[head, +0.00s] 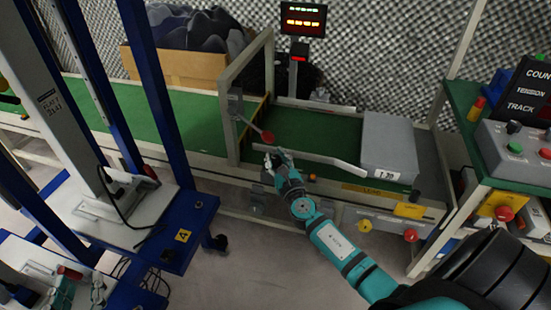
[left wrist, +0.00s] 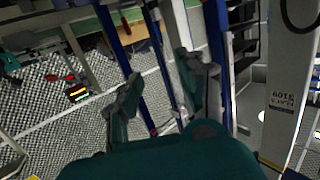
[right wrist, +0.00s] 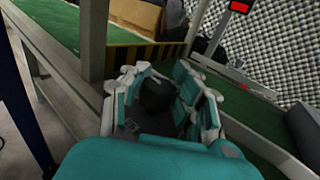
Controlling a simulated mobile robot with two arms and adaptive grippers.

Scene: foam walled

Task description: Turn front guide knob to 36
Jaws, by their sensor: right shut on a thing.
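The front guide knob (right wrist: 155,95) is a dark round knob, seen between the fingers in the right wrist view. In the head view it is hidden by my right gripper (head: 272,160), which is at the conveyor's near side by the left end of the pale guide rail (head: 325,160). The right gripper is shut on the knob; its fingers also flank it in the right wrist view (right wrist: 165,85). The knob's scale or pointer cannot be read. My left gripper (head: 85,286) is at the lower left, open and empty in the left wrist view (left wrist: 160,88).
A grey box (head: 388,145) sits at the belt's right. A control panel (head: 515,150) is far right. Blue-framed carts (head: 130,235) fill the left. A lit display (head: 303,20) stands behind.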

